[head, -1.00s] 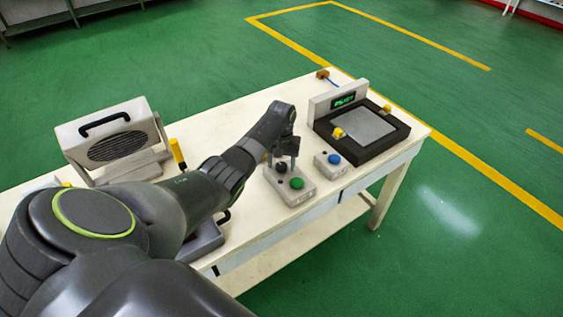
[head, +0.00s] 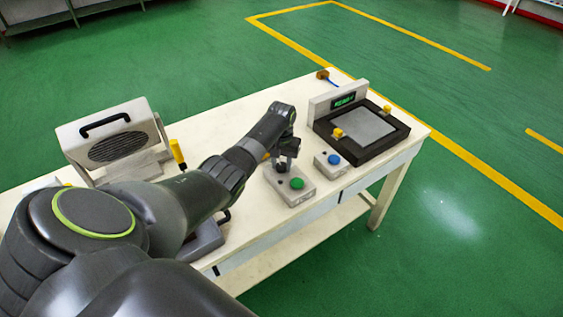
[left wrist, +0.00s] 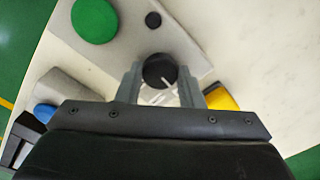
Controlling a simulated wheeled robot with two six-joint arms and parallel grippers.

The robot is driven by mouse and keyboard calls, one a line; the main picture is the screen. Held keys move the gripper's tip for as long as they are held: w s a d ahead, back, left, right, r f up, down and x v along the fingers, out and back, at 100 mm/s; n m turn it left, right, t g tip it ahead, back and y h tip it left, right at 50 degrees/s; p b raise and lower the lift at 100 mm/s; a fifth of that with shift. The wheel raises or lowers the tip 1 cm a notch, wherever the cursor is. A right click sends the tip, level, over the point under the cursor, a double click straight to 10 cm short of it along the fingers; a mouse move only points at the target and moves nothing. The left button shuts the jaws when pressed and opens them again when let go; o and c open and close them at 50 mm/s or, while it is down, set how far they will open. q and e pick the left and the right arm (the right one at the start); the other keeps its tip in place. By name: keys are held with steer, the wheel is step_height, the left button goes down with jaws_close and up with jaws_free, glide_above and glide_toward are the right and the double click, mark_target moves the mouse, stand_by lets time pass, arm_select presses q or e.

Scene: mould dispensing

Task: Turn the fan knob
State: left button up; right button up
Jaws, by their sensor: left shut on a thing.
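The fan knob is a black round knob (left wrist: 159,71) with a pale pointer line, on a grey control box (left wrist: 140,35). The box also carries a green button (left wrist: 94,20), which shows in the head view (head: 297,183) too. My left gripper (left wrist: 160,82) is shut on the knob, one finger on each side of it. In the head view my left gripper (head: 282,163) points down over the box (head: 299,197) and hides most of the knob. The fan (head: 112,142), a light box with a round dark grille and black handle, stands at the table's left. My right gripper is not in view.
A smaller box with a blue button (head: 334,159) sits just right of the control box. Behind it is a dark-framed plate machine (head: 392,137) with a green-lit display. A yellow-handled tool (head: 178,153) stands near the fan. The table's back middle (head: 215,125) is clear.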

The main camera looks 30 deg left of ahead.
mark_target(281, 166)
arm_select(q)
steer(key=m+p, duration=0.1)
steer(key=m, duration=0.2)
steer(key=shift+r+m, duration=0.1)
steer(key=shift+m, duration=0.3)
steer(key=shift+m+p, duration=0.35)
steer(key=shift+m, duration=1.55)
steer(key=o, duration=1)
steer(key=shift+r, duration=0.4)
step_height(281, 166, up, 16)
steer(key=b, duration=0.2)
steer(key=shift+r, duration=0.25)
